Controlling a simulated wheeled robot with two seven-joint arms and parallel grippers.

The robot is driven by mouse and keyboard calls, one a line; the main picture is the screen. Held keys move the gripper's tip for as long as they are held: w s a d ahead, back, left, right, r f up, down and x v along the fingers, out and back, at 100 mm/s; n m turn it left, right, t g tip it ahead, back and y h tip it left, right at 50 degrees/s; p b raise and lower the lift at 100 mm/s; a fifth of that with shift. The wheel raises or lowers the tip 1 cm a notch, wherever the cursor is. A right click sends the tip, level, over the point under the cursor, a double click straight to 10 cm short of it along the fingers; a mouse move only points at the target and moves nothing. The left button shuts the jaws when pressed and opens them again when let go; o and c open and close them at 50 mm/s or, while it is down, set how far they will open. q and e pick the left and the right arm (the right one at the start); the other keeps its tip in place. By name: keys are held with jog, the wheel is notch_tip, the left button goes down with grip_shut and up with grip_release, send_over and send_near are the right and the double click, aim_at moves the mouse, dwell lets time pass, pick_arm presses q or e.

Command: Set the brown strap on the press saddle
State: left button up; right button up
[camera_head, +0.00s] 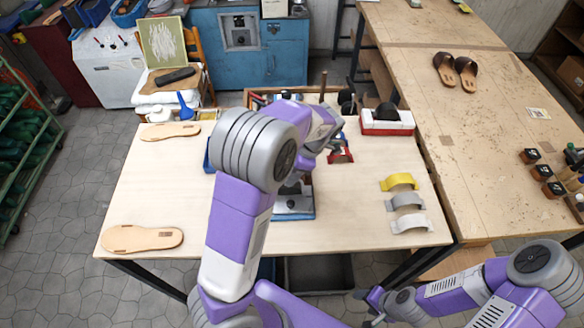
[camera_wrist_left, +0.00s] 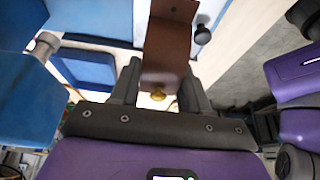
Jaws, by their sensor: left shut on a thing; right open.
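The brown strap (camera_wrist_left: 168,42) is between the fingers of my left gripper (camera_wrist_left: 160,76), which is shut on it. Its broad brown face extends up past the fingertips in the left wrist view. In the head view my left arm hides the strap and the left gripper. The press (camera_head: 293,207) stands near the middle of the table, its blue base and grey plate partly showing behind my left arm. Its saddle cannot be made out. My right gripper (camera_head: 372,306) is open and empty at the bottom, off the table's front edge.
On the table (camera_head: 150,200), yellow (camera_head: 399,181), grey (camera_head: 405,201) and white (camera_head: 410,222) straps lie at the right. Tan soles (camera_head: 141,238) lie at the left. A red-and-white box (camera_head: 387,120) stands at the back right. A blue part (camera_wrist_left: 25,95) is close left of my left gripper.

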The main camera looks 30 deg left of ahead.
pick_arm(q)
notch_tip(320, 180, down, 3)
jog(key=shift+w+f+b, duration=0.1)
jog(key=shift+b, duration=0.9)
jog(key=shift+f+b, duration=1.05)
jog(key=shift+f, duration=0.4)
jog(key=shift+f, duration=0.2)
jog(key=o, duration=1.5)
jog(key=shift+f, duration=0.1)
jog(key=shift+c, duration=0.5)
